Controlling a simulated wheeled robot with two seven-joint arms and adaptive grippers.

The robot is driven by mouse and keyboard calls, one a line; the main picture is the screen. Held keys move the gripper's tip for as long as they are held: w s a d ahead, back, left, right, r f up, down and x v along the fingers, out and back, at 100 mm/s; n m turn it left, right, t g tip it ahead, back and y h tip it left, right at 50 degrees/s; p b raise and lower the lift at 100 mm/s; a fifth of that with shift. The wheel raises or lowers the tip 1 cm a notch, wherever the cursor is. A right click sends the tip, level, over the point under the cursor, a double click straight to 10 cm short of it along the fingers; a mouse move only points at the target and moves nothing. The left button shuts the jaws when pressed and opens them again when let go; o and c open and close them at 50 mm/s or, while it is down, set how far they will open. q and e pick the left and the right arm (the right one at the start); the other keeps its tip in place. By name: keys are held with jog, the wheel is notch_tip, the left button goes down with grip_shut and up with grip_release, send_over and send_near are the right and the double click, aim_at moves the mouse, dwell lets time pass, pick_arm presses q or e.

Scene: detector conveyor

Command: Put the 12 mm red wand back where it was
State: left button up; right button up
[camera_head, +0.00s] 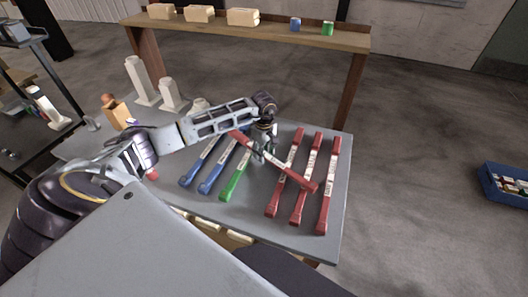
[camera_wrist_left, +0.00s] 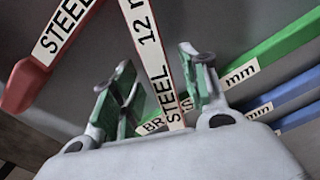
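The 12 mm red wand (camera_head: 292,172) lies slantwise, its near right end crossing over the other red wands in the head view. Its white label reads "STEEL 12 m" in the left wrist view (camera_wrist_left: 148,35). My left gripper (camera_head: 264,145) is at its upper left part. In the left wrist view, the gripper's fingers (camera_wrist_left: 158,90) stand apart on either side of the wand, with a gap on both sides. Three other red wands (camera_head: 322,185) lie side by side at the right of the grey table (camera_head: 335,240). My right gripper is not in view.
A green wand (camera_head: 235,178) and two blue wands (camera_head: 210,178) lie left of the red ones. Pale upright blocks (camera_head: 140,82) stand at the table's back left. A wooden shelf (camera_head: 300,37) with blocks spans behind. A blue bin (camera_head: 505,186) is on the floor.

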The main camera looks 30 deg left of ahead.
pick_arm(q)
jog(key=shift+r, duration=0.15)
jog(key=shift+r, duration=0.4)
notch_tip(320, 180, up, 12)
jog(key=b, duration=0.1)
jog(key=shift+f, duration=0.25)
dwell(0.3)
dwell(0.4)
jog(key=shift+s+f, duration=0.1)
